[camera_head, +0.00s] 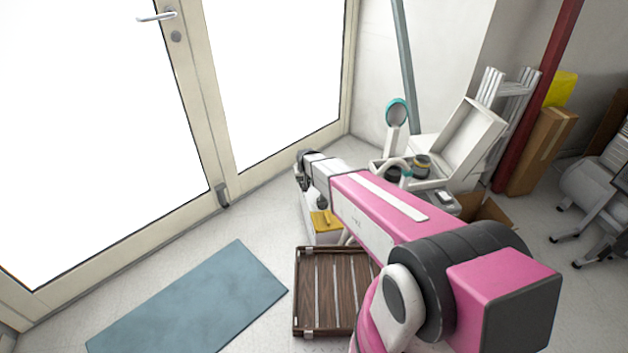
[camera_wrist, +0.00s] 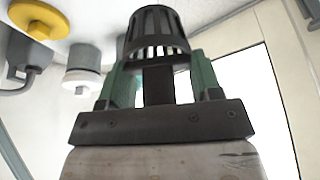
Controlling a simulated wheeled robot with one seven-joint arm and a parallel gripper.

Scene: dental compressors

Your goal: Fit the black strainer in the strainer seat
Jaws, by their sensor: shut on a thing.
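My gripper (camera_wrist: 157,88) has green fingers and is shut on the black strainer (camera_wrist: 156,30), a slotted cup shape. In the wrist view the strainer sits at the fingertips at the top middle, its slotted wall towards the camera. In the head view my gripper (camera_head: 303,170) is at the far end of my pink arm, near the white unit with a yellow part; the strainer is too small to make out there. I cannot tell which part is the strainer seat.
In the wrist view a yellow disc (camera_wrist: 40,18) and a white capped fitting (camera_wrist: 82,68) are at the left. In the head view a slatted wooden pallet (camera_head: 325,290) and a blue mat (camera_head: 190,300) lie on the floor. An open white case (camera_head: 470,140) stands behind.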

